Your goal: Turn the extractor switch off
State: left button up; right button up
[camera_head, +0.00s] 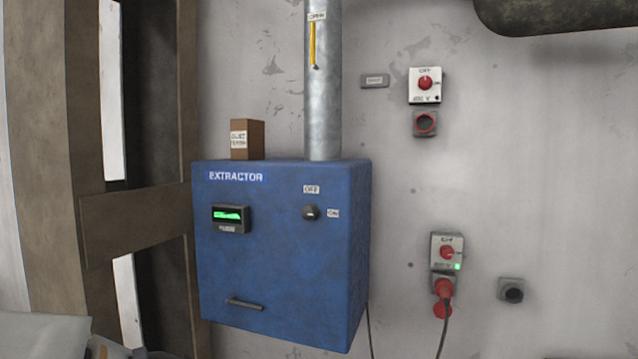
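The extractor is a blue cabinet (270,270) labelled EXTRACTOR, fixed to the wall at centre left. Its switch is a small dark rotary knob (311,213) on the upper right of the front face. An OFF label (311,189) sits above the knob and an ON label (333,213) to its right. A light mark on the knob seems to face right, toward ON, but it is small. A display (231,217) left of the knob glows green. I see neither gripper, and nothing touches the knob.
A handle (244,304) juts from the cabinet's lower front. A metal duct (323,90) rises from its top, beside a small brown box (247,139). Red-knobbed wall switches (425,84) (447,252) are at right; the lower has a lit green light and a plugged cable.

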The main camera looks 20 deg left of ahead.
aim_at(310, 213)
jog(key=z, duration=2.2)
jog(key=k, duration=1.05)
jog(key=u, duration=2.15)
